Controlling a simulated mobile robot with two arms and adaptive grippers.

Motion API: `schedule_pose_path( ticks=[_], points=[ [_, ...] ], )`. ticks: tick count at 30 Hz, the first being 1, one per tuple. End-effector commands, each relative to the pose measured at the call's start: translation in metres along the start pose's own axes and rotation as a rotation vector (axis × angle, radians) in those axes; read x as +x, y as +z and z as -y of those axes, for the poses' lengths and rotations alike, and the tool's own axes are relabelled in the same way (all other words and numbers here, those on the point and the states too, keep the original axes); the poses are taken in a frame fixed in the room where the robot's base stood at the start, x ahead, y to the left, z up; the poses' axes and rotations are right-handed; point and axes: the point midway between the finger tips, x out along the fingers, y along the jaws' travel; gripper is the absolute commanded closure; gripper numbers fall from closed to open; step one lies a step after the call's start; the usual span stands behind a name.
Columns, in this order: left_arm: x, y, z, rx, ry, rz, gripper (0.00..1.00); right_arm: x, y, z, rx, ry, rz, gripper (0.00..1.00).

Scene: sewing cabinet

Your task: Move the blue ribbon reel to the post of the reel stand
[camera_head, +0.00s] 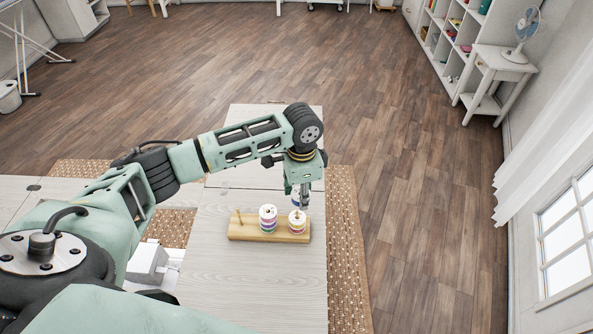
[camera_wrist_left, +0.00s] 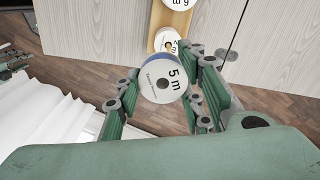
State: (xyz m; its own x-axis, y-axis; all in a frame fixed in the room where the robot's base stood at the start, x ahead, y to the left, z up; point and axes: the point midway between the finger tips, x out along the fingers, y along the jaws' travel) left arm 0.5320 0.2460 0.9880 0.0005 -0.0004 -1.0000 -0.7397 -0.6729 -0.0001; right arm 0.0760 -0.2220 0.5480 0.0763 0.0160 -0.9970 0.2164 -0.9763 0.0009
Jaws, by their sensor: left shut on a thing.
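The blue ribbon reel (camera_head: 296,197) is mostly hidden behind my left gripper (camera_head: 302,203) in the head view. In the left wrist view the reel (camera_wrist_left: 163,82) sits between the fingers, its white "5 m" face towards the camera and a blue edge showing. My left gripper is shut on it, above and just behind the right end of the wooden reel stand (camera_head: 254,237). A bare post (camera_head: 239,216) stands at the stand's left end.
The pale wooden tabletop (camera_head: 250,285) is clear in front of the stand. Its right edge is close to the stand, with a woven rug (camera_head: 345,250) below. A white boxy object (camera_head: 147,261) is at the left, beside my arm.

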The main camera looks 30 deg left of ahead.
Motion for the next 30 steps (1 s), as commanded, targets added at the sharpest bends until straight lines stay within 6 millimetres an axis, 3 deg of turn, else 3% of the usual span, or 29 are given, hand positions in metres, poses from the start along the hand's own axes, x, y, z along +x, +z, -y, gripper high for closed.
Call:
schedule_pose_path(
  ticks=[1, 8, 14, 24, 25, 30],
  points=[
    [-0.006, 0.003, 0.004, 0.03, 0.002, 0.003, 0.84, -0.016, -0.003, -0.002, 0.0, 0.002, -0.002, 0.6],
    [0.003, 0.008, 0.015, 0.112, 0.0, -0.001, 0.84, -0.023, -0.011, -0.016, 0.002, 0.019, -0.013, 0.6],
    [0.017, 0.008, 0.015, 0.116, -0.001, -0.001, 0.84, -0.008, -0.011, -0.023, 0.004, 0.027, -0.016, 0.6],
    [0.061, 0.009, 0.014, 0.117, -0.001, -0.001, 0.84, 0.04, -0.007, -0.02, 0.002, 0.023, -0.015, 0.6],
    [0.051, 0.008, 0.015, 0.117, -0.002, -0.002, 0.84, 0.03, -0.008, -0.019, 0.002, 0.022, -0.014, 0.6],
    [0.051, 0.009, 0.014, 0.116, -0.001, -0.001, 0.84, 0.029, -0.007, -0.011, 0.003, 0.013, -0.014, 0.6]
  ],
)
